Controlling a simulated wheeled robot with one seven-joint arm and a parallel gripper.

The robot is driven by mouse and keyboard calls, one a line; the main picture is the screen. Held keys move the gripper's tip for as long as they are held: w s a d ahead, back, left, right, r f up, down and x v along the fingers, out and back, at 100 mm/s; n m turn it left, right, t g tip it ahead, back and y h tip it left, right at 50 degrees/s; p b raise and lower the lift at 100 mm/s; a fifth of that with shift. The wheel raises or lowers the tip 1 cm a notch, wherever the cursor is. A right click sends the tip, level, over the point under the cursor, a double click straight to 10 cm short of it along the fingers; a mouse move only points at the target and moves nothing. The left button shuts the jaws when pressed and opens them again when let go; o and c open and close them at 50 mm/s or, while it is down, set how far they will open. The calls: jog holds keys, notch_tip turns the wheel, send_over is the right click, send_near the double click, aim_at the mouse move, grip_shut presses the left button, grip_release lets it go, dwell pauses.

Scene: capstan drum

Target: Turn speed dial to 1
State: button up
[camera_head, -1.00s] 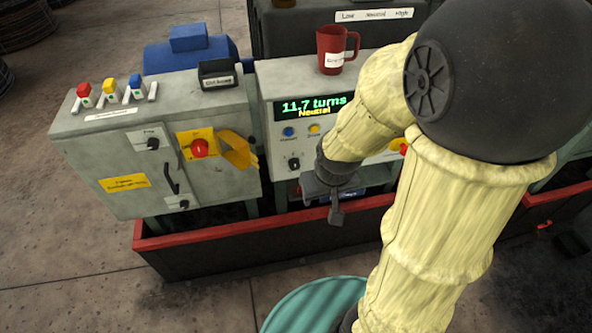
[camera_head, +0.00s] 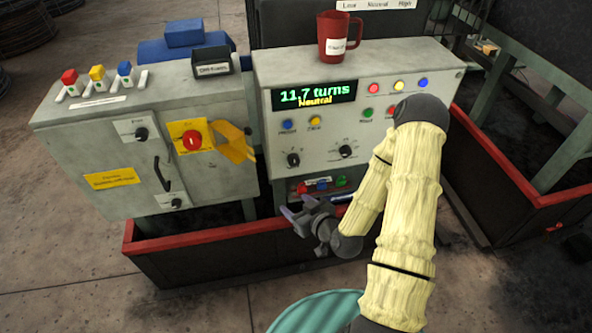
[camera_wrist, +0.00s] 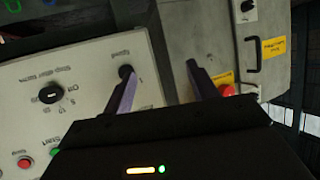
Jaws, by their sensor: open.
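The speed dial (camera_head: 293,160) is a black knob at the lower left of the grey control panel (camera_head: 318,140). Its setting is too small to read in the head view. In the wrist view the "Speed" label is beside the left fingertip, and the dark round shape there partly merges with that finger. My gripper (camera_head: 297,205) is open and empty, in front of and below the dial in the head view. Its two purple fingers also show in the wrist view (camera_wrist: 160,72), pointing towards the panel. I cannot tell whether a finger touches the dial.
The stop-after-turns dial (camera_head: 346,152) is right of the speed dial. The display (camera_head: 314,95) reads 11.7 turns, Neutral. A red mug (camera_head: 338,40) stands on top. A grey cabinet (camera_head: 100,150) with a red emergency button (camera_head: 192,141) stands left. A red-rimmed trough (camera_head: 200,238) runs below.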

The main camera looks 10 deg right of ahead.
jog(key=d+m+t+h, duration=0.1)
jog(key=m, duration=0.1)
jog(key=d+m+t+h+b, duration=0.1)
jog(key=d+m+t+h, duration=0.1)
jog(key=s+d+f+m+t+h+b, duration=0.1)
jog(key=t, duration=0.1)
jog(key=shift+d+m, duration=0.15)
jog(key=shift+m, duration=0.25)
jog(key=shift+f, duration=0.1)
